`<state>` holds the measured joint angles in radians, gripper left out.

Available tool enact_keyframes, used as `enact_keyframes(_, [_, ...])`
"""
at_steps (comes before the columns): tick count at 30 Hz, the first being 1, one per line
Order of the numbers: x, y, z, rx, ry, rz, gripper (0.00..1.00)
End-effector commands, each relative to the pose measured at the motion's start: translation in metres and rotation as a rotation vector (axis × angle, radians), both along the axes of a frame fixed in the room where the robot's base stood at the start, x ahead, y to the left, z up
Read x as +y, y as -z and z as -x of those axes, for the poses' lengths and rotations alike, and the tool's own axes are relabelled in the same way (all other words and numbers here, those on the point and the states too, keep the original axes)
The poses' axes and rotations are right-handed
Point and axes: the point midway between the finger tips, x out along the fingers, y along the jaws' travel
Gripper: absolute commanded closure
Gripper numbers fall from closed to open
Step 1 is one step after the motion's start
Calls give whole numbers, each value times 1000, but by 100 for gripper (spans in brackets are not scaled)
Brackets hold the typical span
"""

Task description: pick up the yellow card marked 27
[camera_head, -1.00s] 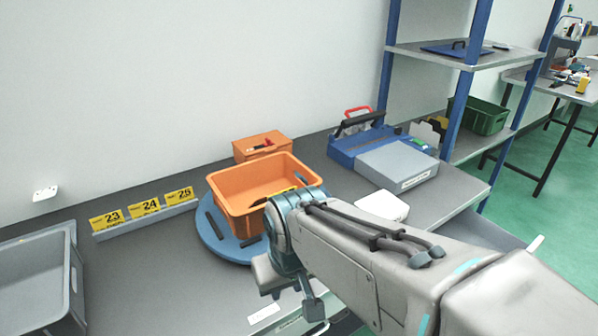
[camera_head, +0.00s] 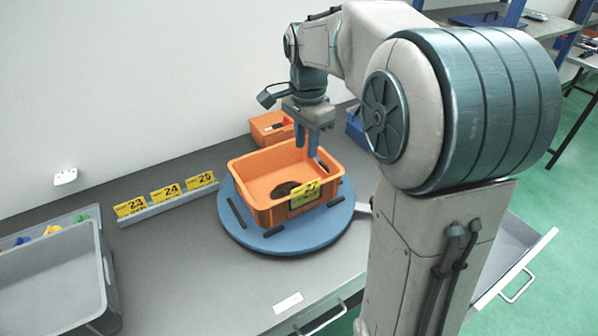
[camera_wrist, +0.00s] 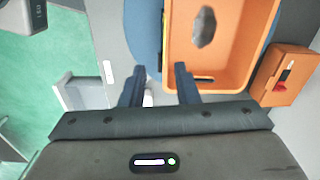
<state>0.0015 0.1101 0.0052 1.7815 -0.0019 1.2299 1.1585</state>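The yellow card marked 27 (camera_head: 305,194) stands upright at the front wall of the orange crate (camera_head: 250,190), facing the head view. My gripper (camera_head: 307,150) points down over the crate, higher than the card and apart from it in the head view. Its two fingers are spread with nothing held between them. In the wrist view my gripper (camera_wrist: 158,72) shows the fingers apart, with a side wall of the orange crate (camera_wrist: 225,82) between and beyond them. A thin yellow edge shows along that wall; the card's face is not seen there.
The crate sits on a round blue turntable (camera_head: 285,243) with dark bars on it. A dark grey piece (camera_head: 286,189) lies inside. Cards 23, 24 and 25 stand in a grey rail (camera_head: 170,205) to the left. A smaller orange box (camera_head: 268,128) is behind; a grey tray (camera_head: 50,290) is at left.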

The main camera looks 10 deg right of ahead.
Motion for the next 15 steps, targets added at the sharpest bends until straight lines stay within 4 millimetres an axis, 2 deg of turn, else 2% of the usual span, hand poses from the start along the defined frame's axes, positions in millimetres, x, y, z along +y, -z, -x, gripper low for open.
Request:
enact_keyframes(3, [1, -6, -14, 16, 78, -2, 72])
enact_keyframes(6, [2, 1, -17, 23, 104, -2, 72])
enact_keyframes(15, [2, 57, -16, 26, 104, -2, 72])
